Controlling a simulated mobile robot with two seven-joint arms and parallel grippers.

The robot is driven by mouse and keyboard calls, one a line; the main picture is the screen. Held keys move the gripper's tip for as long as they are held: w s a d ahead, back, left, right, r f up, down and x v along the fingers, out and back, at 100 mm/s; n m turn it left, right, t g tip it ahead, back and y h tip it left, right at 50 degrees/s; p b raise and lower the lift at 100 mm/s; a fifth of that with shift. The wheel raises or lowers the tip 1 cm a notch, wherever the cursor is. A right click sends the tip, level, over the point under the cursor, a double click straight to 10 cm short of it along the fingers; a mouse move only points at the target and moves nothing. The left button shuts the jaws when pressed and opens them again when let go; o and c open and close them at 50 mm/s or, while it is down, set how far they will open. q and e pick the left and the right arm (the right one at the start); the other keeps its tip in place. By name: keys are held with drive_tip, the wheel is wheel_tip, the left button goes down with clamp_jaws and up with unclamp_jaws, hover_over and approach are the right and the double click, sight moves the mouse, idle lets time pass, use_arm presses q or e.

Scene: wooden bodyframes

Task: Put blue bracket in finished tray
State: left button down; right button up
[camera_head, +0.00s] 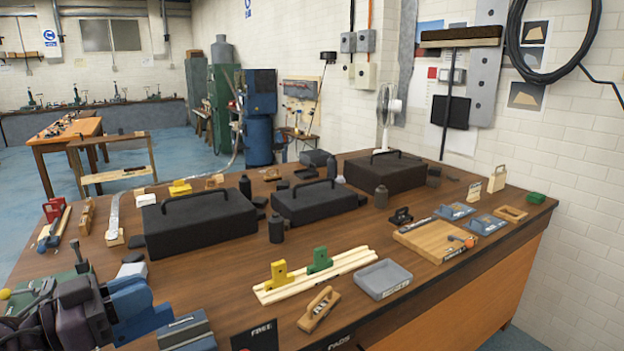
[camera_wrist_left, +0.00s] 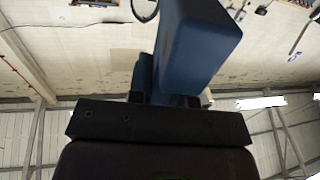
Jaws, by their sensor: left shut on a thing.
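My left gripper (camera_head: 104,300) is at the lower left of the head view. It is shut on the blue bracket (camera_head: 137,307), which is held near the front left part of the table. In the left wrist view the blue bracket (camera_wrist_left: 196,45) rises from between the dark fingers (camera_wrist_left: 165,98); its gripped end is hidden. A shallow grey tray (camera_head: 383,279) stands near the table's front edge, well to the right of the gripper. It looks empty; the label on its front is too small to read. My right gripper is not in view.
A yellow bracket (camera_head: 278,275) and a green bracket (camera_head: 320,261) stand on a pale wooden rail (camera_head: 345,263) between my gripper and the tray. Black cases (camera_head: 200,222) stand behind. A grey-blue block (camera_head: 187,333) is just right of the held bracket. A wooden piece (camera_head: 319,308) lies before the rail.

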sight(162, 314)
use_arm(q)
drive_tip(key=shift+w+f, duration=0.15)
drive_tip(key=shift+w, duration=0.1)
drive_tip(key=shift+d+t, duration=0.25)
drive_tip(key=shift+t, duration=0.05)
drive_tip(key=shift+w+a+f+n+y, duration=0.1)
drive_tip(key=shift+f+n+y, duration=0.05)
drive_tip(key=shift+n+y, duration=0.25)
drive_tip(key=shift+w+f+n+t+y, duration=0.35)
drive_tip(key=shift+f+n+t+y, duration=0.2)
drive_tip(key=shift+t+y, duration=0.25)
drive_tip(key=f+n+y, duration=0.1)
drive_tip(key=w+f+n+t+y, duration=0.1)
drive_tip(key=d+f+n+t+y, duration=0.1)
drive_tip(key=y, duration=0.1)
drive_tip(key=shift+w+f, duration=0.2)
drive_tip(key=shift+f, duration=0.15)
drive_tip(key=shift+d+f+n+t+y, duration=0.1)
drive_tip(key=shift+f+n+t+y, duration=0.4)
drive_tip(key=shift+f+n+y, duration=0.2)
drive_tip(key=d+f+n+y, duration=0.3)
drive_tip(key=f+y, duration=0.2)
drive_tip(key=f, duration=0.4)
drive_tip(key=shift+s+d+t+y, duration=0.2)
drive_tip(key=shift+t+y, duration=0.1)
drive_tip(key=shift+t, duration=0.1)
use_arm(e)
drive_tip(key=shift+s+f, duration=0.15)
